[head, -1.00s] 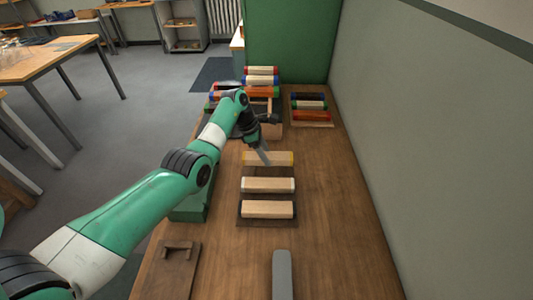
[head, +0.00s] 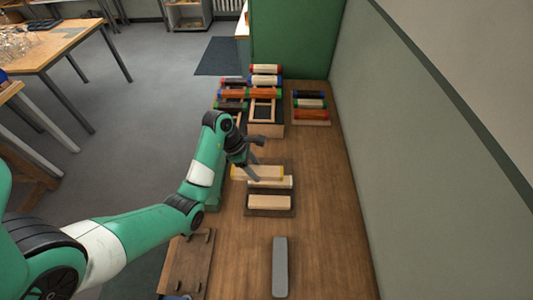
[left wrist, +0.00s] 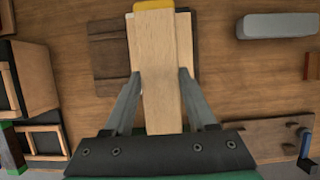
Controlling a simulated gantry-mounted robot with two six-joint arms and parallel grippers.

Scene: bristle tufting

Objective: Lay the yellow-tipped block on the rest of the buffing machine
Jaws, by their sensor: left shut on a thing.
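The yellow-tipped block (head: 270,173) is pale wood. My left gripper (head: 256,174) is shut on it and holds it above the far part of the dark tray (head: 252,212). In the left wrist view the block (left wrist: 158,60) lies lengthwise between the two fingers of my left gripper (left wrist: 160,75), its yellow end pointing away. I cannot identify the buffing machine for certain. A wooden board with raised brackets (head: 190,262) stands at the front left of the bench and shows partly in the left wrist view (left wrist: 270,138). My right gripper is not in view.
Two pale blocks lie in the tray, the nearer one (head: 270,202) in full view. A grey rounded bar (head: 280,266) lies at the front. Racks of coloured rollers (head: 250,94) stand behind, with a small roller tray (head: 311,105) to their right. The bench's right side is clear.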

